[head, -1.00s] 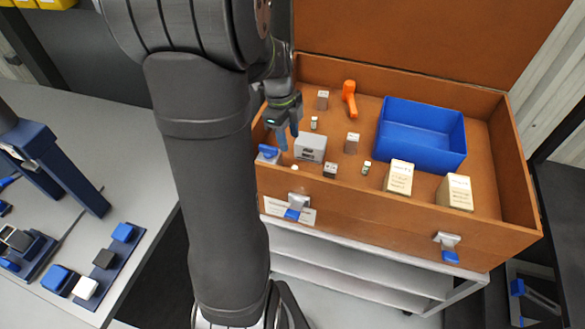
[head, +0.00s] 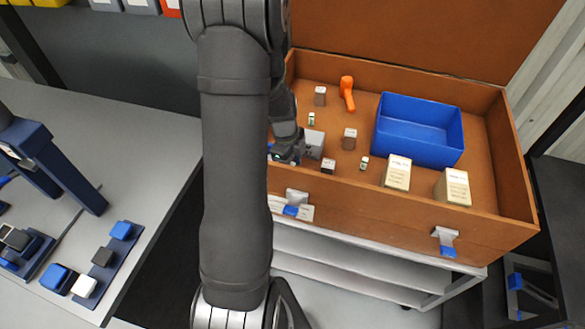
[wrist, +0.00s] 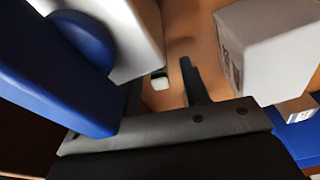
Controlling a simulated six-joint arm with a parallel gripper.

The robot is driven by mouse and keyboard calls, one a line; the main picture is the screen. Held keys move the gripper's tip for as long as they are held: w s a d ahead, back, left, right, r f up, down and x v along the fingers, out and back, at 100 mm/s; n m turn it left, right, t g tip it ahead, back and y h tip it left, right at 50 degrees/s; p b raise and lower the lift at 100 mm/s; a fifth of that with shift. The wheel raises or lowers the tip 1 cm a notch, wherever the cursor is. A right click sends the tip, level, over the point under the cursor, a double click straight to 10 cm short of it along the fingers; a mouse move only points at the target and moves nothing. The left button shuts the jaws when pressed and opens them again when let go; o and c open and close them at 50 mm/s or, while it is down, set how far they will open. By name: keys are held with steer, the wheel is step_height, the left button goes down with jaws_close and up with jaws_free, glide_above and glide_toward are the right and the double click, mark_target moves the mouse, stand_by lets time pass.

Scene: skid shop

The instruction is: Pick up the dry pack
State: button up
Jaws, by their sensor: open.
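I cannot read which item is the dry pack. A light grey box (head: 315,144) stands at the left of the brown case, and it seems to fill the right of the wrist view (wrist: 265,50). My gripper (head: 285,157) is open and low inside the case, just left of that box. In the wrist view a dark finger (wrist: 190,82) points down beside the grey box, with a gap between them. A white block with a blue part (wrist: 60,65) is close on the left. The arm and gripper hide most of that corner in the head view.
The brown case (head: 350,212) also holds a blue bin (head: 418,130), an orange tool (head: 347,93), two cream boxes (head: 397,172) (head: 453,187), brown-grey boxes (head: 349,138) (head: 320,96), a small dark box (head: 328,166) and small vials (head: 311,119) (head: 364,163). Case walls stand close to my gripper.

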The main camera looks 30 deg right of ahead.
steer(key=shift+f, duration=0.2)
jaws_close()
steer(key=shift+r, duration=0.1)
